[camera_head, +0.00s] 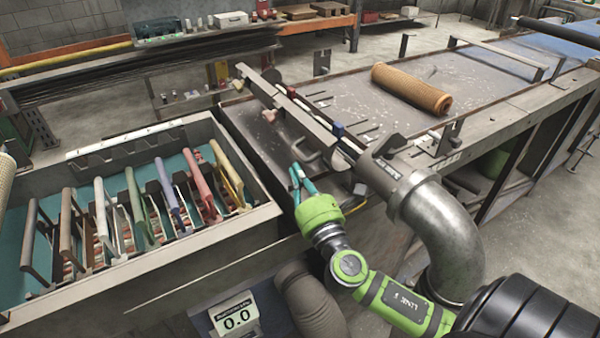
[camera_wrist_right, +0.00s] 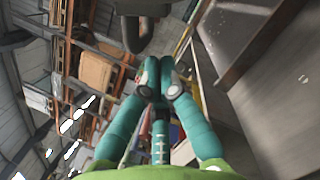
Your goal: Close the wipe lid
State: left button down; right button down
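A long grey metal lid (camera_head: 285,108) lies at a slant across the near end of the long table; I take it to be the wipe lid. A dark curved handle (camera_head: 308,156) hangs at its lower side. In the head view my right gripper (camera_head: 297,172), with teal fingers on a green wrist, is just below and left of this handle. In the right wrist view my right gripper's (camera_wrist_right: 160,68) fingertips are drawn together with nothing visible between them. A dark hook-shaped part (camera_wrist_right: 136,35), seemingly the handle, is ahead of the tips, apart from them. My left gripper is out of view.
A thick metal pipe (camera_head: 440,230) stands right of my right arm. A grey crate (camera_head: 215,245) holding several coloured frames is at left. A brown mesh tube (camera_head: 411,89) lies on the long table (camera_head: 480,75).

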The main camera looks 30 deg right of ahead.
jog(key=shift+s, duration=0.1)
jog(key=shift+r+m+p, duration=0.35)
jog(key=shift+m+p, duration=0.05)
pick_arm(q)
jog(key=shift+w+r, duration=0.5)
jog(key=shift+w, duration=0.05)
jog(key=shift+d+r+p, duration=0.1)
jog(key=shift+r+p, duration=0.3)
pick_arm(e)
jog(key=shift+d+r+m+h, duration=0.1)
jog(key=shift+r+m+h, duration=0.2)
jog(key=shift+r+m, duration=0.15)
